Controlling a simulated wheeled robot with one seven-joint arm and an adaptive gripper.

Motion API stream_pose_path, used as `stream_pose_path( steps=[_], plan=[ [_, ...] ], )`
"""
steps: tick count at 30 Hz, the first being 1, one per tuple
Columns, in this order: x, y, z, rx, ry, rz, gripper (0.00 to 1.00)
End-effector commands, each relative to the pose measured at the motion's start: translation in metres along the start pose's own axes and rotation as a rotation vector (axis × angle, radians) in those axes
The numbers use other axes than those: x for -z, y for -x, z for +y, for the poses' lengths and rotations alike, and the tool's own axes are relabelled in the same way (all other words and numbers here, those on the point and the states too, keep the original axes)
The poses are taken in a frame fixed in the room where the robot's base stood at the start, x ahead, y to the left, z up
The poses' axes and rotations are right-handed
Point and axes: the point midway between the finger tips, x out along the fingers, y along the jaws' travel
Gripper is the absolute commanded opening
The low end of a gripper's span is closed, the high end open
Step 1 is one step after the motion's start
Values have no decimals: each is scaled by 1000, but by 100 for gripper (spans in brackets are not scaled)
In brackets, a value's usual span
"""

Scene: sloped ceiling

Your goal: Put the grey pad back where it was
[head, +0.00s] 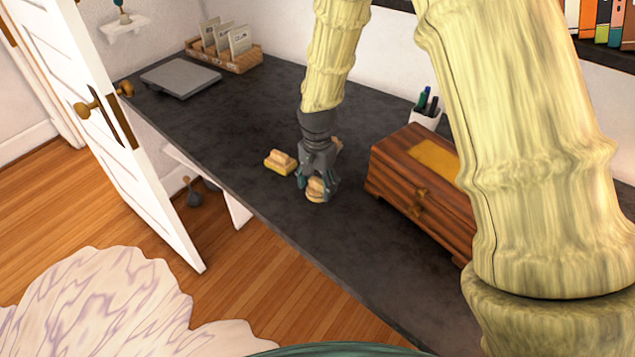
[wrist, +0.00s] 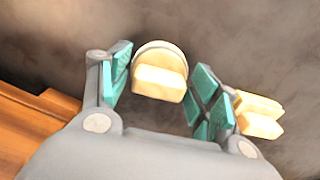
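A flat grey slab (head: 181,77), the only pad-like grey thing I see, lies on the far left end of the dark desk. My gripper (head: 316,185) points down over the desk, well away from it. Its teal fingers are spread around a round wooden block with a raised grip (head: 316,194). In the wrist view my gripper (wrist: 165,95) has this round block (wrist: 160,75) between and just beyond its fingertips, and I see no firm grip on it. A rectangular block with a yellow base (head: 280,163) lies just left of my gripper; it also shows in the wrist view (wrist: 257,115).
A wooden drawer chest (head: 420,185) stands to the right, with a pen cup (head: 426,117) behind it. A wooden rack with cards (head: 224,52) stands at the far left. Another small tan piece (head: 338,145) is partly hidden behind my gripper. The desk between slab and blocks is clear.

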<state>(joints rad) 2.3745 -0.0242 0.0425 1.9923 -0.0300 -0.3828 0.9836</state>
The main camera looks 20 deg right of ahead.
Motion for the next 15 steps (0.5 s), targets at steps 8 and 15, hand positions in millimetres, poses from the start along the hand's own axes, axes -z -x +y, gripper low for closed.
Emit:
stream_pose_path(
  steps=[8, 15],
  plan=[
    [0, 0, 0, 0, 0, 0, 67],
    [0, 12, -1, 2, 0, 2, 67]
  ],
)
